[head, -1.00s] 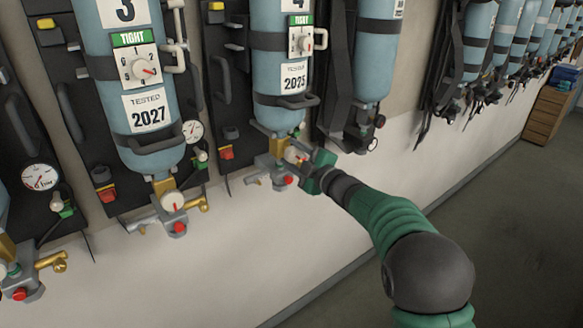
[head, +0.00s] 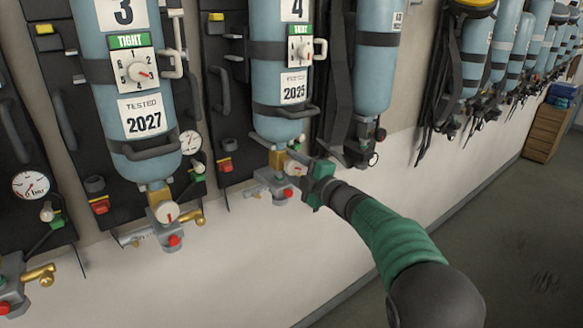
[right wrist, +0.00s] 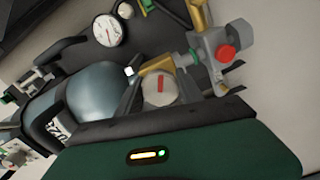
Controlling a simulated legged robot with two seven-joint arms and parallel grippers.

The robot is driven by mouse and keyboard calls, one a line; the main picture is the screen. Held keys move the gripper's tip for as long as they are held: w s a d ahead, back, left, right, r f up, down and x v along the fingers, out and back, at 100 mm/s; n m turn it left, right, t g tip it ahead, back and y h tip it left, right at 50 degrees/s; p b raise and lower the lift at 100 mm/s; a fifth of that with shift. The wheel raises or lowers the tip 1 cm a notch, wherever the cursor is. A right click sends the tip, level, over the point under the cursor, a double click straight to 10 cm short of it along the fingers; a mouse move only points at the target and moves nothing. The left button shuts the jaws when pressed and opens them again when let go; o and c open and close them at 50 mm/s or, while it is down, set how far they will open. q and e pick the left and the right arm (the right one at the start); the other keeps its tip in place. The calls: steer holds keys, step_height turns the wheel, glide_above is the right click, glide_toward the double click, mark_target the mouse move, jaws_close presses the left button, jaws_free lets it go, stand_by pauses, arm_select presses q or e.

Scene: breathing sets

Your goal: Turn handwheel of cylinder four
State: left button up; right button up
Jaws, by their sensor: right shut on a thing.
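Cylinder four (head: 281,68) is a pale blue bottle hanging on the wall, with a "4" label, a green "TIGHT" plate and a 2025 tag. Its valve (head: 277,187) sits at its lower end, with a brass neck and a red button. The handwheel (right wrist: 159,91) is a round whitish knob with a red mark on its face. My right gripper (head: 303,170) is shut on the handwheel, its dark fingers on either side in the right wrist view. The fingers partly hide the handwheel in the head view. My left gripper is not in view.
Cylinder three (head: 128,85) hangs to the left with its own valve and knob (head: 166,212). Another blue cylinder (head: 376,75) with black straps hangs to the right. A pressure gauge (right wrist: 109,31) shows near the valve. Floor is clear at lower right.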

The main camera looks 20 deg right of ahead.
steer(key=o, duration=1.1)
steer(key=shift+d+f, duration=0.15)
steer(key=shift+f, duration=0.15)
steer(key=shift+o, duration=1.1)
steer(key=shift+s, duration=0.1)
steer(key=shift+o, duration=0.4)
steer(key=shift+d+r, duration=0.15)
steer(key=shift+s+d, duration=0.1)
steer(key=shift+s, duration=0.3)
steer(key=b+v, duration=0.3)
steer(key=v, duration=1.3)
stand_by(2.9)
